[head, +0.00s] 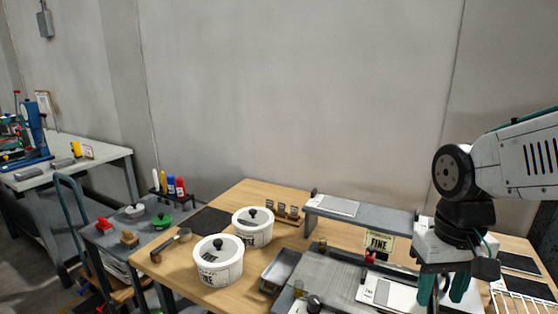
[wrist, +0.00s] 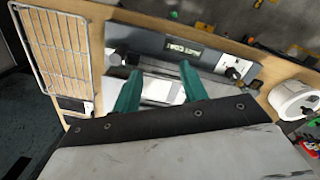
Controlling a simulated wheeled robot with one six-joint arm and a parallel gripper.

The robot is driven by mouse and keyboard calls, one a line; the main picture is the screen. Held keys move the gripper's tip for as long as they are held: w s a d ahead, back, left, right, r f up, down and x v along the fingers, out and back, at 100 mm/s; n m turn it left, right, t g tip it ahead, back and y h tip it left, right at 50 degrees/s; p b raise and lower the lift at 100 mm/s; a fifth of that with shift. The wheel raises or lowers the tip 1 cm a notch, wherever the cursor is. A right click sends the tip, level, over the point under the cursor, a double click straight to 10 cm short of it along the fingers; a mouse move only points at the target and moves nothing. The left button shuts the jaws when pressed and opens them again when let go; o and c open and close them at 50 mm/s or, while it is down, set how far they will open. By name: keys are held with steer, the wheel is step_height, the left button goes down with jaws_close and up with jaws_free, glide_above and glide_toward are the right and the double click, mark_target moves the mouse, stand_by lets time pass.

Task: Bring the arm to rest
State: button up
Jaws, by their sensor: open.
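My gripper (head: 444,288) hangs at the end of my arm at the right of the head view, pointing down over the right part of the wooden table (head: 236,197). Its two green fingers are apart. In the wrist view the fingers of the gripper (wrist: 158,82) are also spread, with nothing held between them. Below them lies a grey metal device with a pale plate (wrist: 157,90), which also shows in the head view as a white plate (head: 390,294).
Two white lidded tubs (head: 218,262) (head: 253,228) stand left of the device. A grey raised shelf (head: 362,215) and a "FINE" sign (head: 379,242) are behind it. A wire rack (wrist: 58,45) lies beside it. A trolley (head: 130,240) and another bench (head: 60,175) stand at left.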

steer(key=s+r+t, duration=0.1)
steer(key=s+r, duration=0.3)
steer(key=s, duration=0.5)
steer(key=shift+t, duration=0.4)
